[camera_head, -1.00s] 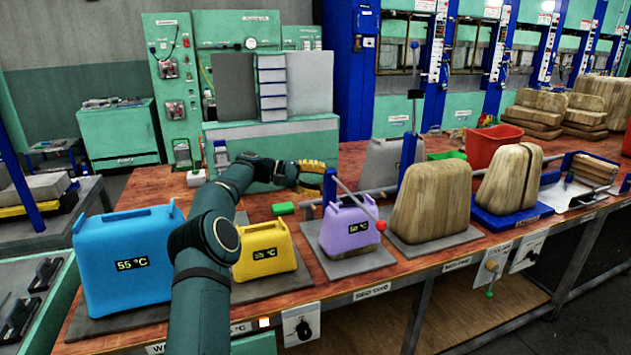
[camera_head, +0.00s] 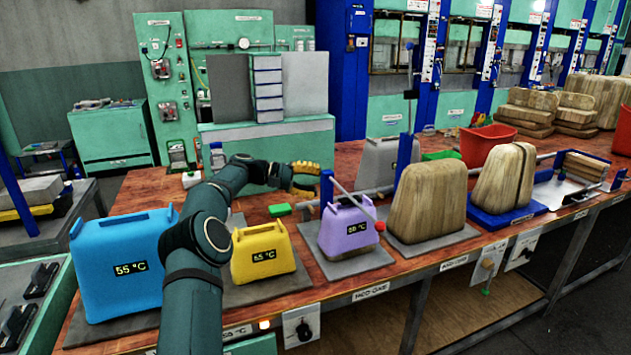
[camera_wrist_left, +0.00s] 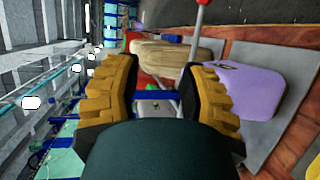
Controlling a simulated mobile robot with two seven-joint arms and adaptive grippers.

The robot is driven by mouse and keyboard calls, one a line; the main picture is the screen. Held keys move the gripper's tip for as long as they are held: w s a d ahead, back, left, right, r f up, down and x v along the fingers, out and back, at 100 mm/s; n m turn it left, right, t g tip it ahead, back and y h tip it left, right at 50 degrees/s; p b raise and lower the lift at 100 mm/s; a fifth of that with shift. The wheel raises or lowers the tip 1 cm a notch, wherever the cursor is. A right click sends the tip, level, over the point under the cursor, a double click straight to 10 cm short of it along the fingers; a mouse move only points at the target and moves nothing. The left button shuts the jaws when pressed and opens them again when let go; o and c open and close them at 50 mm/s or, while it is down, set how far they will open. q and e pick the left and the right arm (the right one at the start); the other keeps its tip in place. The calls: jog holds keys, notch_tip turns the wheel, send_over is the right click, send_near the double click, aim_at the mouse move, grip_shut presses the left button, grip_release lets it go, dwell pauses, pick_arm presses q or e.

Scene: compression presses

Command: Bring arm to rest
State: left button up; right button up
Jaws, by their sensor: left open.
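My left arm comes in from the bottom of the head view and reaches over the bench. My left gripper (camera_head: 306,178) has yellow ridged fingers and is above the bench, behind the purple container (camera_head: 347,230). In the left wrist view the left gripper (camera_wrist_left: 163,95) shows its two fingers wide apart with nothing between them. Beyond them are a wooden block (camera_wrist_left: 170,62) and the purple container (camera_wrist_left: 245,92). My right gripper is in neither view.
The wooden bench holds a blue container (camera_head: 122,265), a yellow container (camera_head: 262,256), a green block (camera_head: 280,210), wooden blocks (camera_head: 428,203) and a red bin (camera_head: 487,143). A lever with a red ball (camera_head: 380,227) stands near the purple container. Blue-framed presses (camera_head: 405,70) stand behind.

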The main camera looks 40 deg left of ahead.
pick_arm(q)
jog(key=w+d+f+n+g+y, duration=0.15)
jog(key=w+d+f, duration=0.25)
jog(key=d+f, duration=0.9)
jog(key=s+d+f+m+g+y, duration=0.1)
jog(key=s+d+f+g+y, duration=0.15)
jog(key=d+f, duration=0.55)
jog(key=s+d+f+g+y, duration=0.15)
jog(key=s+d+f, duration=0.3)
jog(key=f, duration=0.45)
jog(key=s+d+f+m+g+y, duration=0.2)
jog(key=s+d+f+m, duration=0.1)
jog(key=s+d+f, duration=0.6)
jog(key=s+d+m, duration=0.2)
jog(key=s, duration=0.7)
jog(key=s+d+m+y, duration=0.1)
jog(key=s+d+m, duration=0.1)
jog(key=s, duration=0.8)
jog(key=shift+d+g, duration=0.35)
jog(key=shift+d, duration=0.5)
